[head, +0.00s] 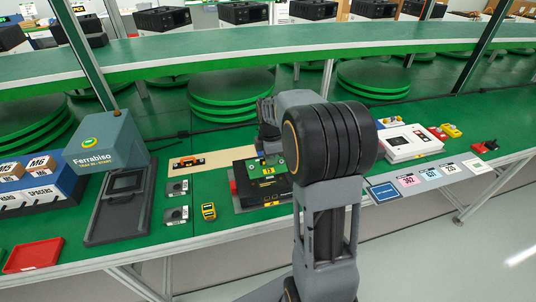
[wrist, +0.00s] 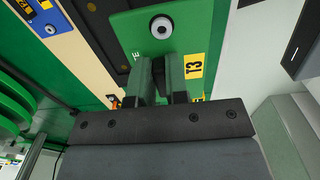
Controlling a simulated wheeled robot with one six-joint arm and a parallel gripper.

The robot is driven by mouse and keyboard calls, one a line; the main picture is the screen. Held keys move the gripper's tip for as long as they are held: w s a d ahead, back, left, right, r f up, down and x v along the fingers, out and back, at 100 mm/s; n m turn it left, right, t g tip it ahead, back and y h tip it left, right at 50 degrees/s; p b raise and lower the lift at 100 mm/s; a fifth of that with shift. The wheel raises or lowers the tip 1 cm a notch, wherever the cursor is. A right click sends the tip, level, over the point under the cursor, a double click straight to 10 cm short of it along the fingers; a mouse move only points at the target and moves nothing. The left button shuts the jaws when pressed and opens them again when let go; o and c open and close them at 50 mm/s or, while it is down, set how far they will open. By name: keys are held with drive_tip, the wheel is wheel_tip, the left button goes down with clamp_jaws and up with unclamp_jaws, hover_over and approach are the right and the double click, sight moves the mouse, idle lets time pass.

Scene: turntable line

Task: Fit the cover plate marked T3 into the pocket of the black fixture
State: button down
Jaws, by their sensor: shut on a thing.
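The green cover plate shows its yellow T3 label in the head view (head: 268,171) and fills the upper middle of the wrist view (wrist: 182,14). A round pale screw-like part sits on its face. My gripper (wrist: 166,72) is shut on the plate; in the head view my arm partly hides the fingers. The black fixture (head: 248,192) stands on the green bench under the plate, and its dark edge shows left of the plate in the wrist view (wrist: 92,22). The pocket is covered, and I cannot tell whether the plate is seated or just above it.
Left of the fixture are a yellow device (head: 208,211), two small grey blocks (head: 177,188) and an orange-and-black level-like tool (head: 188,162). A white box (head: 411,143) and several label cards (head: 408,181) lie to the right.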

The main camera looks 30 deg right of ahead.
drive_tip(key=b, duration=0.3)
hover_over(270, 178)
drive_tip(key=shift+s+f, duration=0.1)
drive_tip(key=shift+f, duration=2)
drive_tip(key=shift+f+b, duration=0.6)
drive_tip(key=shift+f, duration=0.2)
drive_tip(key=shift+f, duration=0.55)
idle(0.4)
drive_tip(key=c, duration=1.1)
unclamp_jaws()
drive_tip(key=shift+o, duration=0.6)
drive_tip(key=o, duration=0.3)
drive_tip(key=shift+o, duration=0.2)
drive_tip(key=shift+r, duration=0.2)
